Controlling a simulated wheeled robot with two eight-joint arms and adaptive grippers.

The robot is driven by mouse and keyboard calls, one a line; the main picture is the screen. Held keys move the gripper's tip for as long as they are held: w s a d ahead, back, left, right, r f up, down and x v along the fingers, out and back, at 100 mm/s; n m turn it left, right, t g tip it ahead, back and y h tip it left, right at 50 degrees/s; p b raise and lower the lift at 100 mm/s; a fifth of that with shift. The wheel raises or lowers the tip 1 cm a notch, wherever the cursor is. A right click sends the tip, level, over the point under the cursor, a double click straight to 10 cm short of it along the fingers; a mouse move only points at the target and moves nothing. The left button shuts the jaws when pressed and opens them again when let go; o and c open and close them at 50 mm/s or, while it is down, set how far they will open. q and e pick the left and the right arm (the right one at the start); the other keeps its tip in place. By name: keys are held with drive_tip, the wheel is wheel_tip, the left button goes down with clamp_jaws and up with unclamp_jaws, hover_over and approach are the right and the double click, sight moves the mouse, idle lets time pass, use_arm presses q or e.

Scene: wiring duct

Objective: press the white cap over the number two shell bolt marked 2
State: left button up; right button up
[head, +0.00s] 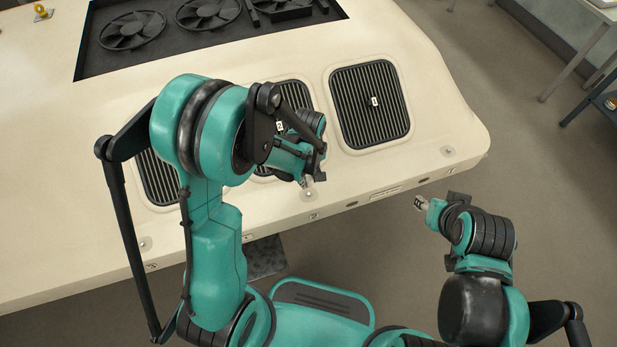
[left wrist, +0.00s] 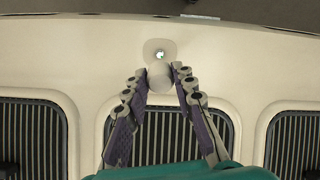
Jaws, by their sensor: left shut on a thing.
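My left gripper (head: 307,182) is shut on the white cap (left wrist: 160,76), which sits between its fingertips in the left wrist view. The number two shell bolt (left wrist: 160,55) shows just beyond the cap, in a pale round recess, partly uncovered. In the head view the bolt (head: 308,194) is at the shell's front edge, right by my left fingertips, near a small mark (head: 313,216). Whether cap and bolt touch, I cannot tell. My right gripper (head: 419,203) is off the shell, over the floor; whether its fingers are open is too small to tell.
The cream shell (head: 250,65) has dark ribbed vents (head: 370,103) and a recess with black fans (head: 132,30). Another bolt (head: 447,150) lies at the right front corner, and one (head: 143,243) at the left.

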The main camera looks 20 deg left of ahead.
sight(309, 194)
use_arm(q)
drive_tip(key=shift+f+b, duration=0.25)
drive_tip(key=shift+b, duration=0.1)
wheel_tip(309, 194, down, 5)
drive_tip(key=b, duration=0.4)
drive_tip(key=shift+f+b, duration=0.15)
drive_tip(key=shift+b, duration=0.25)
drive_tip(key=shift+b, duration=0.3)
idle(1.1)
drive_tip(key=shift+f+b, duration=0.95)
drive_tip(key=shift+f, duration=0.05)
drive_tip(key=o, duration=0.8)
drive_tip(key=shift+o, duration=0.2)
drive_tip(key=shift+r, duration=0.1)
wheel_tip(309, 194, up, 12)
